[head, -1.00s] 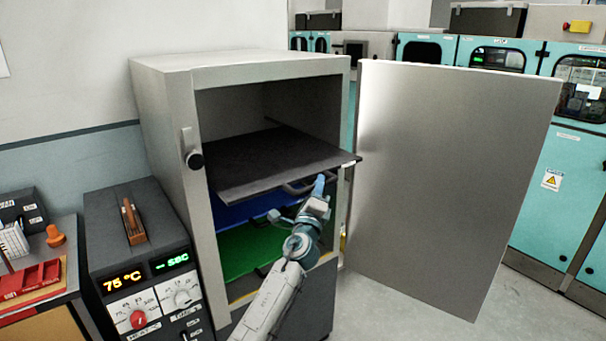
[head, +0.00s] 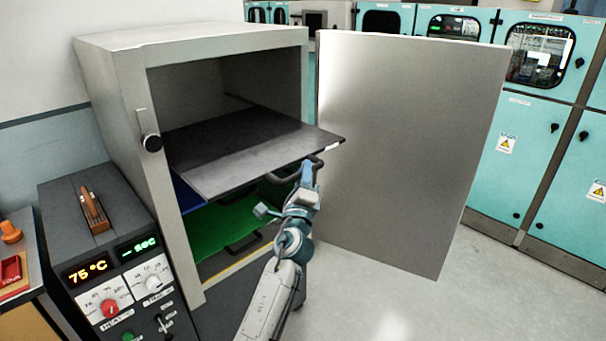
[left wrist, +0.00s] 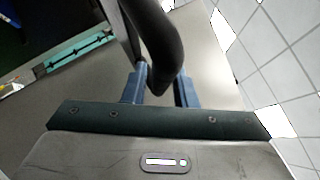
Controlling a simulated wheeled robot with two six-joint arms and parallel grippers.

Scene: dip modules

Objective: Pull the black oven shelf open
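The black oven shelf (head: 240,151) sticks out of the open oven at the upper level, roughly flat. Its front edge is well past the oven's frame. A dark curved handle (head: 283,178) is at its front edge. My left gripper (head: 307,177) is at the right part of this handle. In the left wrist view, the dark handle (left wrist: 160,40) runs down between the two blue fingers of my left gripper (left wrist: 161,88), which look closed against it. My right gripper is not in view.
A green shelf (head: 228,216) and a mostly hidden blue shelf (head: 186,196) sit below inside the oven (head: 125,110). The oven door (head: 410,150) stands wide open to the right. A control box (head: 100,230) stands at left. Floor (head: 390,300) in front is clear.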

